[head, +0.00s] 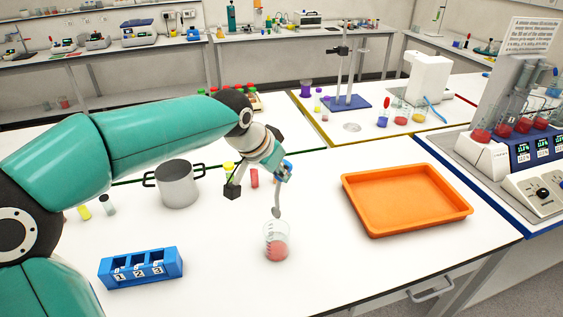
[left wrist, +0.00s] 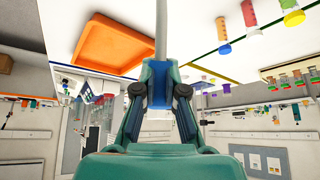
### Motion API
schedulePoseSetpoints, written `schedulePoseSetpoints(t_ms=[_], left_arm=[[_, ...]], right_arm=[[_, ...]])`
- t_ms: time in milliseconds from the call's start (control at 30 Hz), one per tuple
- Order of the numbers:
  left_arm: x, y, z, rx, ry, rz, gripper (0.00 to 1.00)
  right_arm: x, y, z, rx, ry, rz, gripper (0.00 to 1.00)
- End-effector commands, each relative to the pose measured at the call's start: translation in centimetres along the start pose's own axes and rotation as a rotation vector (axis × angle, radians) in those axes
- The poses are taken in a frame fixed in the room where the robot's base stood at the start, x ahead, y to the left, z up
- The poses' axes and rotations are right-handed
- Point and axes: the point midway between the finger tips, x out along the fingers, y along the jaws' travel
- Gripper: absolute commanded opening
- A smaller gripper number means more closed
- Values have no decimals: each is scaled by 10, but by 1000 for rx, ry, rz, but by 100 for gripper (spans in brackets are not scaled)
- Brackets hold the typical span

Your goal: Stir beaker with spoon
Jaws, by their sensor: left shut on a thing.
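A clear beaker (head: 277,243) with pinkish-red liquid stands on the white table in the head view. My left gripper (head: 284,173) is above and behind it, shut on a grey spoon (head: 277,210). The spoon hangs down, its bowl at about the beaker's rim; I cannot tell whether it is inside the opening. In the left wrist view the fingers (left wrist: 159,84) clamp around the spoon's handle (left wrist: 161,35), with a blue piece between them. The beaker cannot be made out in the wrist view. My right gripper is not in view.
An orange tray (head: 405,199) lies to the right of the beaker. A grey pot (head: 179,184) and a blue numbered rack (head: 141,268) stand to the left. The table around the beaker is clear.

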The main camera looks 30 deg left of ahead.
Motion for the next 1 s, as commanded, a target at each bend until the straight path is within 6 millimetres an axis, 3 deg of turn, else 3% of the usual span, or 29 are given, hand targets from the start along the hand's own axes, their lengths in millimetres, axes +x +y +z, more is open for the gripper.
schedulePoseSetpoints(t_ms=[267,1000], left_arm=[[9,-9,14,-18,0,-12,0],[59,-10,48,-22,-1,-15,0]], right_arm=[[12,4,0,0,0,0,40],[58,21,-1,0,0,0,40]])
